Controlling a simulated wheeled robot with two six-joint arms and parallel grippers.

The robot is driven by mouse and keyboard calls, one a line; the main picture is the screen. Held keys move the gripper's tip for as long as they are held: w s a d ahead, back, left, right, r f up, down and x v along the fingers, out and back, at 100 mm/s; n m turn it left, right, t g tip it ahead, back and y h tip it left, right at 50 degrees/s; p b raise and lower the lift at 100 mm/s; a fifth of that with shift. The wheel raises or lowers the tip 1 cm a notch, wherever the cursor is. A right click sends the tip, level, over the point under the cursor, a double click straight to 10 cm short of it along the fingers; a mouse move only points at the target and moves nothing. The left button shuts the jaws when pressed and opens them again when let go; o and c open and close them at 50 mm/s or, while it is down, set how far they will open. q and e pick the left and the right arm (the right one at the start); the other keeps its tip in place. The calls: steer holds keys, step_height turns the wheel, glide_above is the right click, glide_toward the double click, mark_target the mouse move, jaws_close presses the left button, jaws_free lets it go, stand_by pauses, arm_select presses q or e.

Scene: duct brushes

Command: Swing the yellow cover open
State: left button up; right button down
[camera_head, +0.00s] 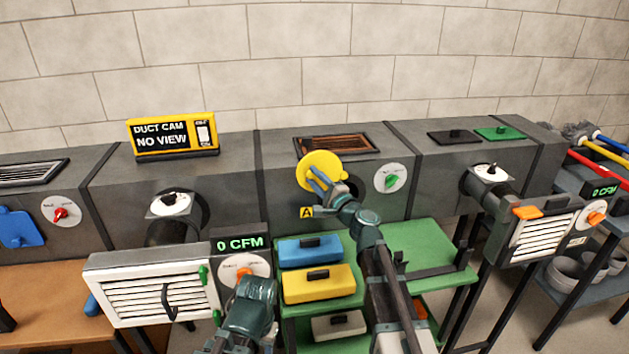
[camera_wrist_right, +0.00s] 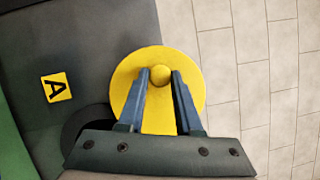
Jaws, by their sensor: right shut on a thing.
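The yellow cover (camera_head: 318,163) is a round disc on the front of the grey duct, beside the label A (camera_head: 306,212). It also shows in the right wrist view (camera_wrist_right: 158,62), with a round yellow knob (camera_wrist_right: 161,74) on its face. My right gripper (camera_head: 320,180) is shut on that knob, its blue fingers on either side in the right wrist view (camera_wrist_right: 160,80). A dark round opening (camera_wrist_right: 84,120) shows in part beside the cover, partly behind my gripper. My left arm shows at the bottom, but its fingers do not.
A white vent grille (camera_head: 130,293) stands at the left, another (camera_head: 541,243) at the right. A green dial (camera_head: 391,179) is right of the cover.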

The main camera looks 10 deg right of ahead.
steer(key=shift+d, duration=0.1)
stand_by(0.3)
steer(key=c, duration=0.6)
jaws_free()
steer(key=shift+s, duration=0.1)
steer(key=b+v, duration=0.1)
steer(key=v, duration=1.2)
steer(key=shift+s, duration=0.3)
steer(key=shift+d, duration=0.15)
